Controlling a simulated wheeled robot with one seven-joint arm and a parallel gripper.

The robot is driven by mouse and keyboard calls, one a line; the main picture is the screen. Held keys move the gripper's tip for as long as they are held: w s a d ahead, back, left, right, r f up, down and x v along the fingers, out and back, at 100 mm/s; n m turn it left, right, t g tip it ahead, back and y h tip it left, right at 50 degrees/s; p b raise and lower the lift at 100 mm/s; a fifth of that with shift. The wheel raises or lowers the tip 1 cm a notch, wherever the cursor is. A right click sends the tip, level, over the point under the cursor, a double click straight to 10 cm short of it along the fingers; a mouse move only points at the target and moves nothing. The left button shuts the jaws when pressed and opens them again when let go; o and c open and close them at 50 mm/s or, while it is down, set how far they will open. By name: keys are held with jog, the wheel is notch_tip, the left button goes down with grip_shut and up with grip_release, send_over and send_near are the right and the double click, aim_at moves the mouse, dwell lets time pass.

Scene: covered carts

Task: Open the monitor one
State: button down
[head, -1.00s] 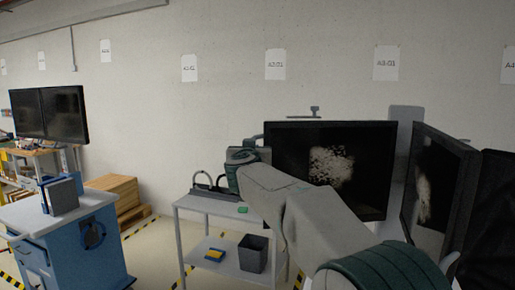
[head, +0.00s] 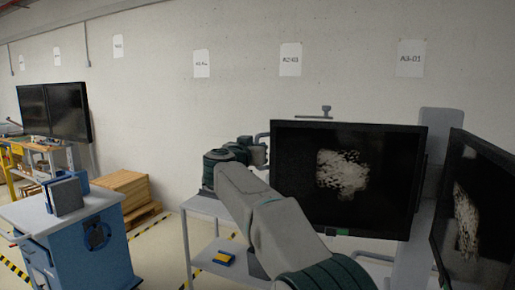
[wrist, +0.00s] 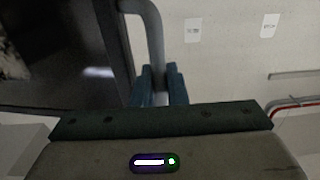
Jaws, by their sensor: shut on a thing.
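The large dark monitor (head: 330,207) stands upright in the middle of the head view, with a pale blotchy patch on its screen. A grey bent handle (wrist: 154,40) is on its left side, and the monitor's dark edge (wrist: 112,45) shows beside it in the wrist view. My gripper (wrist: 161,88) is shut on the handle, with the bar between its two blue-grey fingers. In the head view my gripper (head: 262,150) is small at the monitor's left edge, and my arm hides part of what lies behind it.
A second monitor (head: 475,200) stands close at the right. A light cart (head: 205,205) with a blue and yellow item (head: 223,257) on its lower shelf is behind my arm. A blue cabinet (head: 75,245) stands at the left. Some floor between them is clear.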

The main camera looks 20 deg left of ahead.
jog(key=c, duration=1.8)
grip_release()
jog(key=shift+s, duration=0.1)
jog(key=s+b, duration=0.4)
jog(key=s, duration=0.9)
jog(key=shift+s+a, duration=0.15)
jog(key=shift+s, duration=0.15)
